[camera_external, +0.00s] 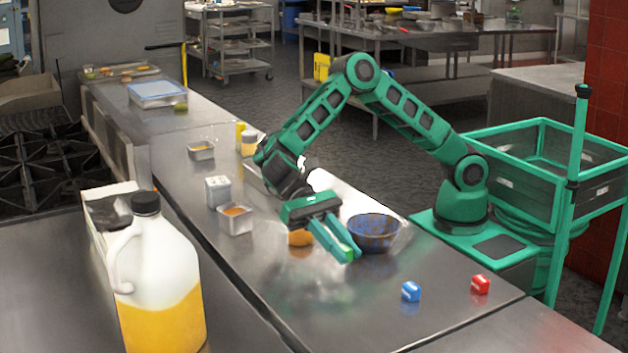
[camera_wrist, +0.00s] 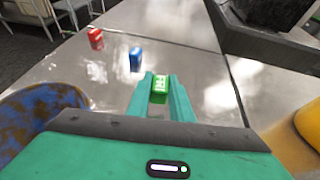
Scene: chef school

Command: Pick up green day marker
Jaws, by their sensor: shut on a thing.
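The green day marker (camera_wrist: 159,84) is a small green block with white lettering, held between the fingertips of my gripper (camera_wrist: 162,90) in the wrist view. In the external view the green marker (camera_external: 347,254) shows at the tips of my gripper (camera_external: 343,248), just in front of the blue bowl. My gripper is shut on it. I cannot tell for sure whether the marker is clear of the counter.
A blue and brown bowl (camera_external: 374,233) stands right beside my gripper. An orange item (camera_external: 300,238) lies behind the fingers. A blue marker (camera_external: 411,291) and a red marker (camera_external: 480,285) sit at the right. A large jug (camera_external: 158,290) stands at front left.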

